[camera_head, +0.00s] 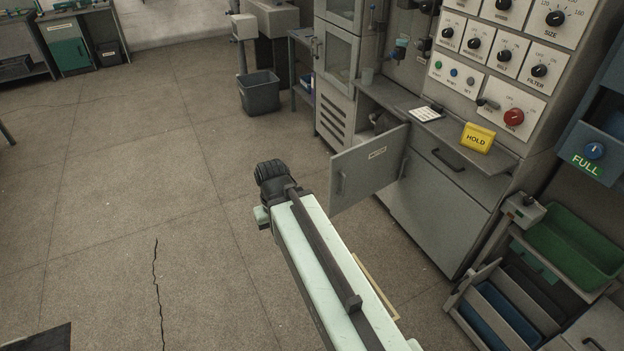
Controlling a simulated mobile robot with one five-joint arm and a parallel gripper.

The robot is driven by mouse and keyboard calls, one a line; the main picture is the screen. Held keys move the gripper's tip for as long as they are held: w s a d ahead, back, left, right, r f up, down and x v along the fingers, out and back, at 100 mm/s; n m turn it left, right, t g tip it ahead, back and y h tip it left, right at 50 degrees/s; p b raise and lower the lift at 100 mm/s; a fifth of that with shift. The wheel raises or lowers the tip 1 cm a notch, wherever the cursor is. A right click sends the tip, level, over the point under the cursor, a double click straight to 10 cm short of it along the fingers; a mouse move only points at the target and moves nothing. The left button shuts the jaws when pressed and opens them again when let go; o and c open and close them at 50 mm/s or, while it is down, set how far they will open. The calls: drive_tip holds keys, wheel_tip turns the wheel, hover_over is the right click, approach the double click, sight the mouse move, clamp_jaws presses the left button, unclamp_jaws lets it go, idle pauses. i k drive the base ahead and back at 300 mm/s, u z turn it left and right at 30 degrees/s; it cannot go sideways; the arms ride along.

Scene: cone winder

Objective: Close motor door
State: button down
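The fingers of my gripper cannot be made out.
A dark bin (259,93) stands at the back. Racks with a green tray (572,248) are at the right. The floor (120,190) left of my arm is clear, with a crack.

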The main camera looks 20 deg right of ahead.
sight(357, 173)
drive_tip(key=u, duration=0.15)
drive_tip(key=i, duration=1)
drive_tip(key=u, duration=0.05)
